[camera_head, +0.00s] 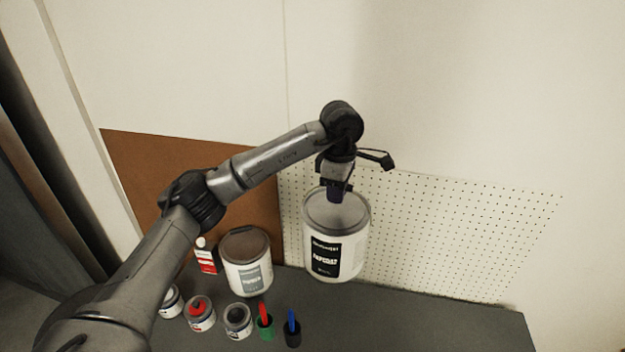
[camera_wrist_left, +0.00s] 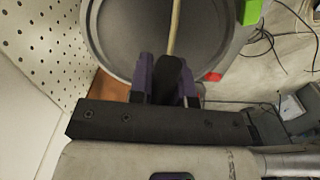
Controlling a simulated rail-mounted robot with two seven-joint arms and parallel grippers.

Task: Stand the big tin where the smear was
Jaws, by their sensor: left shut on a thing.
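The big tin (camera_head: 322,244) is white with a black label and a grey top. It is upright in front of the pegboard, and its lower edge looks raised above the grey bench. My left gripper (camera_head: 335,196) comes down from above onto the tin's top and is shut on it. In the left wrist view the round grey top of the tin (camera_wrist_left: 125,40) fills the upper middle, with the purple-padded gripper fingers (camera_wrist_left: 170,78) at its near edge. A pale strip crosses the top there. No smear shows on the visible bench. My right gripper is not in view.
A second large tin (camera_head: 247,270) with a grey label stands left on the bench (camera_head: 430,320). The bench's right side is clear. The pegboard (camera_head: 440,240) stands behind.

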